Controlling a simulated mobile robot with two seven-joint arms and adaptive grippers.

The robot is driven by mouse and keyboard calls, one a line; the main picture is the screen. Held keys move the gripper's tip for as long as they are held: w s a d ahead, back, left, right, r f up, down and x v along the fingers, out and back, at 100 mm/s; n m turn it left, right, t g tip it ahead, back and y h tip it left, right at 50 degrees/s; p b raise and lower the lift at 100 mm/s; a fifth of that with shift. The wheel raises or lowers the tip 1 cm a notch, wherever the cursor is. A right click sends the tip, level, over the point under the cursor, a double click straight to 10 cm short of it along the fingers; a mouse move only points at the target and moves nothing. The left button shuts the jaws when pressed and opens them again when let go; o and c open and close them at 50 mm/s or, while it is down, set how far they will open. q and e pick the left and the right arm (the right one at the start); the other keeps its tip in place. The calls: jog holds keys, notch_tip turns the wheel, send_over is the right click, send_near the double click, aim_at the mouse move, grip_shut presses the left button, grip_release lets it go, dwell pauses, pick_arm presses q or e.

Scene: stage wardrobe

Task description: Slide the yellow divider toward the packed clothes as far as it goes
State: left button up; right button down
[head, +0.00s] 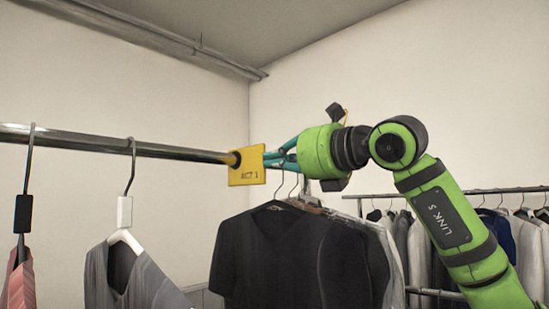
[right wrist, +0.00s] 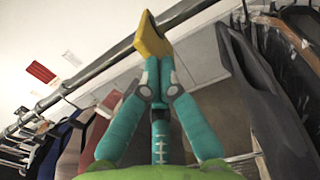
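The yellow divider (head: 246,168) is a flat tag with dark lettering, hung around the metal rail (head: 110,142). Its plate also shows at the fingertips in the right wrist view (right wrist: 152,38). My right gripper (head: 267,159) comes in from the right, its teal fingers drawn together on the divider's right edge. In the right wrist view the fingertips (right wrist: 156,64) meet at the plate, though their exact contact is partly hidden. The packed clothes, with a black shirt (head: 275,255) in front, hang close together below and right of the divider. My left gripper is not in view.
Left of the divider, a grey garment (head: 125,275) on a white-tagged hanger and a pink garment (head: 20,282) hang apart with bare rail between. A second rack of clothes (head: 500,240) stands behind at the right.

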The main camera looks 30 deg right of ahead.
jog(key=c, duration=1.2)
grip_release()
jog(key=shift+w+a, duration=0.25)
jog(key=shift+a, duration=0.1)
jog(key=shift+w+a+f, duration=0.2)
jog(key=shift+w+a, duration=0.3)
jog(key=shift+a, duration=0.15)
jog(key=b+v, duration=0.2)
jog(key=v, duration=0.5)
jog(key=shift+r, duration=0.45)
jog(key=shift+w+d, duration=0.1)
jog(key=v, duration=1.2)
